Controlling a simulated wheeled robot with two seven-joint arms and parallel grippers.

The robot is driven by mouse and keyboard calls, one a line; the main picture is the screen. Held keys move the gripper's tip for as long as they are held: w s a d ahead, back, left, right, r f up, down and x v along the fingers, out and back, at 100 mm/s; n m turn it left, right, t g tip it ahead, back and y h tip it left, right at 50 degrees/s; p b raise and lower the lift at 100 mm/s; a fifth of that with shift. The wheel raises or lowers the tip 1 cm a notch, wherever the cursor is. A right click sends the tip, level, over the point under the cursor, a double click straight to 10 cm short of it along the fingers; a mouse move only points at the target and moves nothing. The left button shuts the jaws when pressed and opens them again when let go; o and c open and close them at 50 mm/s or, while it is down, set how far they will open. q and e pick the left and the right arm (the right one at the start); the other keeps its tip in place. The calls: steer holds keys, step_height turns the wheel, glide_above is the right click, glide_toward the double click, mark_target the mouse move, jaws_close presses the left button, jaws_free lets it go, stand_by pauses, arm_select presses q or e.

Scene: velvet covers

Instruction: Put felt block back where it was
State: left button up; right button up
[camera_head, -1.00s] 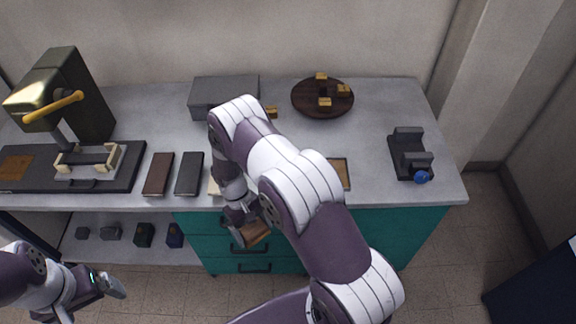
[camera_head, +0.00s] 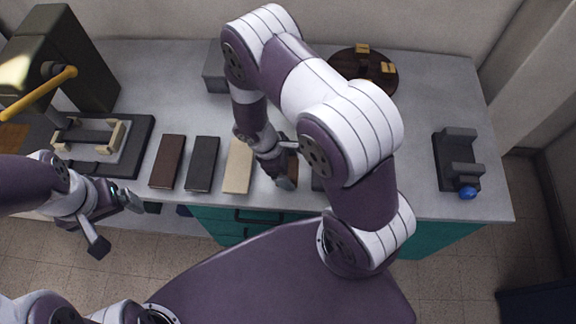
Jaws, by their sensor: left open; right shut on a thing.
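My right gripper (camera_head: 284,172) is shut on a brown block (camera_head: 293,167) at the counter's front, just right of the cream cover. The fingers and wrist hide most of the block, and I cannot tell whether it touches the counter. It may be the felt block, but its material is not clear. To its left lie a brown cover (camera_head: 168,161), a dark grey cover (camera_head: 203,163) and a cream cover (camera_head: 238,166), side by side. My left gripper (camera_head: 117,222) is open and empty, in front of the counter's left edge.
A press with a yellow handle (camera_head: 45,90) stands at left. A round dark wooden tray (camera_head: 350,62) with gold pieces is at the back. A grey box (camera_head: 214,68) is partly hidden by my arm. A dark stand with a blue knob (camera_head: 467,191) is at right.

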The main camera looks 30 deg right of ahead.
steer(key=shift+w+d+f, duration=0.15)
steer(key=shift+w+f, duration=0.3)
steer(key=shift+w, duration=0.1)
steer(key=shift+w+d+f, duration=0.15)
steer(key=shift+w+f, duration=0.25)
steer(key=shift+w, duration=0.1)
steer(key=f, duration=0.3)
steer(key=shift+s+f+p, duration=0.1)
steer(key=shift+s+p, duration=0.2)
steer(key=shift+w+f, duration=0.15)
steer(key=o, duration=0.6)
steer(key=shift+f, duration=0.1)
steer(key=shift+o, duration=0.7)
steer(key=shift+a+r, duration=0.1)
steer(key=shift+r, duration=0.35)
steer(key=v, duration=1.2)
steer(key=s+d+r+m+t+y, duration=0.1)
steer(key=s+r+m+t+y, duration=0.2)
steer(key=s+r+m, duration=0.3)
step_height(320, 180, up, 8)
steer(key=m, duration=0.5)
steer(key=shift+s+d+m+t+y, duration=0.15)
steer(key=shift+d+m+t+y, duration=0.15)
steer(key=shift+y, duration=0.1)
